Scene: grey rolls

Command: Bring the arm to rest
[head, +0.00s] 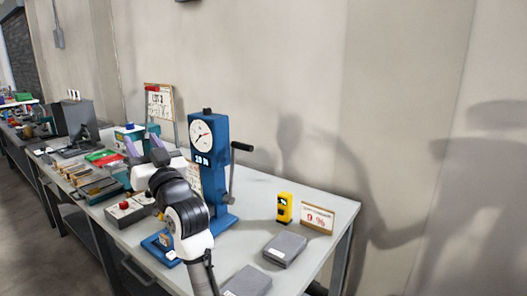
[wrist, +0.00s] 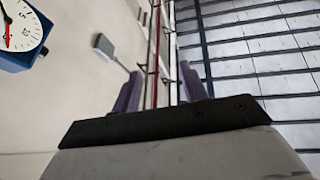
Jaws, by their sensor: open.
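My gripper (head: 144,144) is raised over the workbench (head: 222,252) in the head view, in front of and left of a blue dial press (head: 223,140). Its two purple-grey fingers stand apart and point up and away. In the wrist view my gripper (wrist: 160,78) shows both fingers spread with nothing between them. Beyond them are the wall and a gridded surface that looks like the ceiling. My arm hides part of the press and the bench behind it.
A yellow device (head: 284,208), a small sign (head: 317,219) and a grey block (head: 285,249) sit on the bench's right part. A control box with a red button (head: 128,210) and cluttered tools are left. The press lever (head: 242,147) sticks out right.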

